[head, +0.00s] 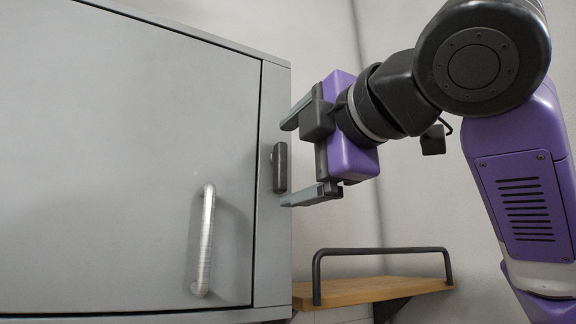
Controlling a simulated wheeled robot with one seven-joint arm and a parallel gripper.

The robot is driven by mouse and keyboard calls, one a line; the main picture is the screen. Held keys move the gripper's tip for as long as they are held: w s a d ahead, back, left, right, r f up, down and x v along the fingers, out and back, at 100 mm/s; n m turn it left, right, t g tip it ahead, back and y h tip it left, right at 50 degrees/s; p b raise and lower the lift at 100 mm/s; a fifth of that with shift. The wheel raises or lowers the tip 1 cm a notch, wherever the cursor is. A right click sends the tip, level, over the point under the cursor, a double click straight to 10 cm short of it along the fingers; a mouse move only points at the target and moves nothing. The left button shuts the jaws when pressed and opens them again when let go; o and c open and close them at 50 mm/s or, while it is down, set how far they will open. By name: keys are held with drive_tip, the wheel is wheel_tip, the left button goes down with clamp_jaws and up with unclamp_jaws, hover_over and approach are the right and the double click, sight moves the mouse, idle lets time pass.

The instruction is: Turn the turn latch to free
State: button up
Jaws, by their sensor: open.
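The turn latch (280,167) is a small dark upright bar on the right frame strip of a grey cabinet (120,150). It stands vertical, just right of the door's edge. My gripper (286,163) is open, with one finger above the latch's height and one below it. The fingers point left toward the latch, and in this view their tips end just right of it. I cannot tell whether they touch the cabinet. Nothing shows between the fingers apart from the latch beyond their tips.
A silver bar handle (205,240) is upright on the cabinet door, lower left of the latch. A wooden shelf (375,290) with a dark rail (385,250) is on the wall below my gripper. The wall space between the gripper and shelf is clear.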

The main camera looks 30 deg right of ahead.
drive_tip(key=s+b, duration=0.1)
drive_tip(key=s, duration=0.4)
drive_tip(key=shift+s, duration=0.35)
